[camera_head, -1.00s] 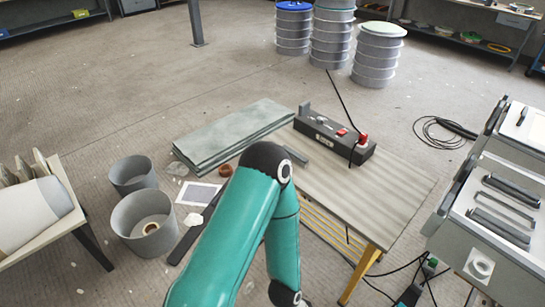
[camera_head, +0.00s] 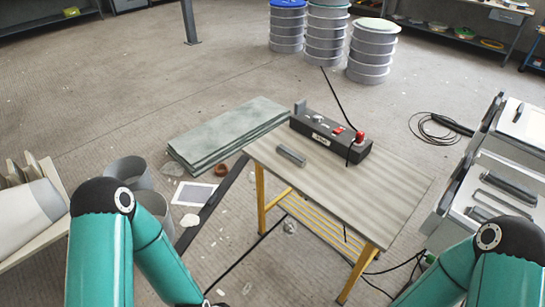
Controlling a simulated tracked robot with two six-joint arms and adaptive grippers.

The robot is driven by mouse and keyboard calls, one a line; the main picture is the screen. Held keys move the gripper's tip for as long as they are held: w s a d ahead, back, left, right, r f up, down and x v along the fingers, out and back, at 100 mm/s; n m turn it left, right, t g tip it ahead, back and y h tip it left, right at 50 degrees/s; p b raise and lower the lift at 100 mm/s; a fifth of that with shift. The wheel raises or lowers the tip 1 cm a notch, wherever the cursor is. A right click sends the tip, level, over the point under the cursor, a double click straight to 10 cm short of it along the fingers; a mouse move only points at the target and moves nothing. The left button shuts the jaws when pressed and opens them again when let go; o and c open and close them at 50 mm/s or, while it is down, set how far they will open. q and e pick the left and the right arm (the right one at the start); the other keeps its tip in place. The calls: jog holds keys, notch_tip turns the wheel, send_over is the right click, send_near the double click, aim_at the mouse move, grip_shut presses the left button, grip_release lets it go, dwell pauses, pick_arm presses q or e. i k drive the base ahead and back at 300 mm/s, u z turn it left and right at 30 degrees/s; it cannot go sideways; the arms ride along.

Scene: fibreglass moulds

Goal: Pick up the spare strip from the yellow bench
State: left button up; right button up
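The yellow bench (camera_head: 370,205) has a grey slatted top and yellow legs, and stands in the middle right of the head view. A short dark grey strip (camera_head: 291,156) lies flat on its top near the left edge. Both of my teal arms show at the bottom, the left one at the lower left and the right one at the lower right. Their grippers are outside the picture. Nothing of mine touches the strip.
A dark control box (camera_head: 331,133) with a red button and a cable sits at the bench's back edge. Grey-green slabs (camera_head: 225,135) lie on the floor to the left. Grey buckets (camera_head: 131,172) stand further left. A grey machine (camera_head: 480,195) stands on the right.

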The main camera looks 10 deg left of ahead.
aim_at(295, 158)
jog(key=z, duration=0.1)
jog(key=k, duration=0.85)
jog(key=u, duration=0.2)
jog(key=i, duration=0.85)
jog(key=z, duration=0.1)
jog(key=k, duration=0.95)
jog(key=u, duration=0.95)
jog(key=i, duration=1.6)
jog(key=u, duration=0.15)
